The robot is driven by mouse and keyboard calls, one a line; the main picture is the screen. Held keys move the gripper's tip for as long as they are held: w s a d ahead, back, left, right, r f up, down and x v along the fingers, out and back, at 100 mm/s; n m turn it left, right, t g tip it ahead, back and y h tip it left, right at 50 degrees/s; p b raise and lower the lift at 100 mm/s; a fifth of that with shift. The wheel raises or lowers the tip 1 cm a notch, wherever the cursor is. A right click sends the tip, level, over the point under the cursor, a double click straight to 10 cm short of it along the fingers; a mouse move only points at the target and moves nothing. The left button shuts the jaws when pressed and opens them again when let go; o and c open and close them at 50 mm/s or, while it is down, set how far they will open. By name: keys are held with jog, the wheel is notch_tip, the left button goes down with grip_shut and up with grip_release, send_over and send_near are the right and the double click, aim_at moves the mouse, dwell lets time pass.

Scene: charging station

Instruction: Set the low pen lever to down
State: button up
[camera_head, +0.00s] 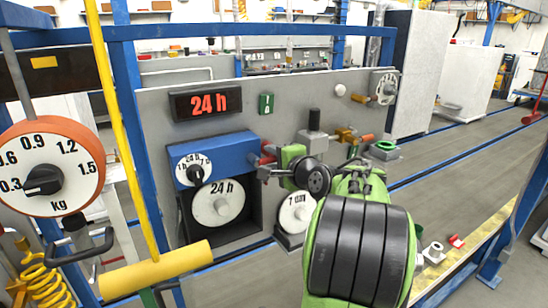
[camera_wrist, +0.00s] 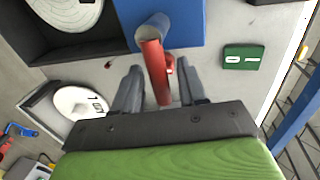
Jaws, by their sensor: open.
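A red lever (camera_head: 267,148) sits at the right side of the blue box on the grey panel; I take it for the low pen lever. In the wrist view the red lever (camera_wrist: 155,72) runs down from a grey-blue cylinder (camera_wrist: 153,28). My gripper (camera_head: 266,172) is at the lever, its jaws pointing left toward the blue box. In the wrist view my gripper (camera_wrist: 160,88) is open, with one finger on each side of the lever and visible gaps. I cannot tell whether the lever is up or down.
The blue box (camera_head: 215,155) carries a small dial above a large white "24 h" disc (camera_head: 218,203). A red "24 h" display (camera_head: 206,102) and a green 0/1 switch (camera_wrist: 243,56) are on the panel. Another white dial (camera_head: 296,213) stands below my gripper.

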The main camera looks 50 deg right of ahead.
grip_shut()
dwell(0.6)
jog(key=f+m+y+p, duration=0.1)
jog(key=m+p, duration=0.1)
jog(key=m, duration=0.1)
jog(key=shift+a+f, duration=0.1)
jog(key=shift+f, duration=0.05)
jog(key=shift+w+a+f+m+t+y+p, duration=0.15)
jog(key=shift+f+m+p, duration=0.1)
jog(key=shift+m+p, duration=0.3)
jog(key=shift+a+f+m+t+y+p, duration=0.1)
jog(key=shift+f+m+t+y+p, duration=0.2)
jog(key=shift+m, duration=0.35)
jog(key=shift+w+a+f+m+t+y+p, duration=0.15)
jog(key=shift+f+m+p, duration=0.1)
jog(key=shift+m+p, duration=0.35)
jog(key=shift+s, duration=0.1)
grip_release()
